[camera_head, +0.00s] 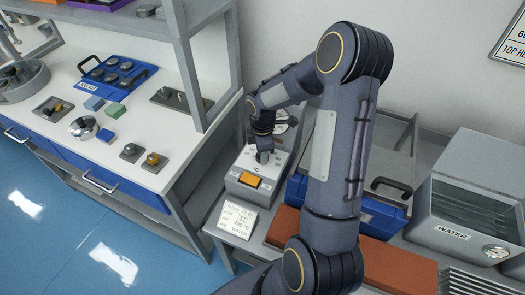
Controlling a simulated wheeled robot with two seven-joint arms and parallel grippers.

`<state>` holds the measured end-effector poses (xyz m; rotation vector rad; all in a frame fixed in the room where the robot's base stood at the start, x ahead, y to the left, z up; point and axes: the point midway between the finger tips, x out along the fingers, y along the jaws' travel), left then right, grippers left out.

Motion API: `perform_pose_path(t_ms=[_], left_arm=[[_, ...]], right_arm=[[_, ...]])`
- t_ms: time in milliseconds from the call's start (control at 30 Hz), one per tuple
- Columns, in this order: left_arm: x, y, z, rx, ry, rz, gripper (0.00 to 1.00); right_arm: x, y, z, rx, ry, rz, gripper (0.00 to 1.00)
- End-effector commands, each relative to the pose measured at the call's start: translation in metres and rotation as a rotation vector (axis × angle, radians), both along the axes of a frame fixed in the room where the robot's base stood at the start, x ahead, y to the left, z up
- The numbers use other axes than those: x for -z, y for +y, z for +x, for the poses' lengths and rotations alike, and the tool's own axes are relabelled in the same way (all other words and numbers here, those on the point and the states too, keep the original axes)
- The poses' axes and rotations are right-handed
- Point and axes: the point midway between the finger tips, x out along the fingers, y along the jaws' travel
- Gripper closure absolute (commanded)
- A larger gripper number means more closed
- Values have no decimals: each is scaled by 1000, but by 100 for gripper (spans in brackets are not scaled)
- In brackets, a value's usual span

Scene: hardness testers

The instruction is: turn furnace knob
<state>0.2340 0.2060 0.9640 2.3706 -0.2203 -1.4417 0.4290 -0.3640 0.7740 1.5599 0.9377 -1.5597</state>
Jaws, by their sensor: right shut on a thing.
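My right gripper (262,149) points down over the box and is shut on the knob. The fingers and the wrist hide part of the knob and the rear of the box. My left gripper is not in view.
A white card (238,220) with writing stands in front of the box. A blue case (382,217), a brick-red slab (399,267) and a grey WATER tank (470,205) lie right. The white workbench (60,150) at left holds samples.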

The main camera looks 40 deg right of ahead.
Motion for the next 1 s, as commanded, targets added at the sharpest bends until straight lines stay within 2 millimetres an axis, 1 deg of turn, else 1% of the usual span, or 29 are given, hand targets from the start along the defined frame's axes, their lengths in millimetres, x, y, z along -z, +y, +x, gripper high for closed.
perform_pose_path(t_ms=[200,233,400,633,733,867,1000], left_arm=[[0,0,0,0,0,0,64],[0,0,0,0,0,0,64],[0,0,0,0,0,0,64],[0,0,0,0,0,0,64],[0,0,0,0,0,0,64],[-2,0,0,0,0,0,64],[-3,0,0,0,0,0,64]], right_arm=[[-1,0,1,-3,-2,-2,85],[-1,0,1,-3,-2,-2,61],[-1,0,1,-2,-1,-2,41],[0,0,0,-1,0,-1,41],[-5,0,1,0,-1,-2,41],[-23,-1,1,1,-5,-3,41],[-48,0,1,-1,-5,-3,41]])
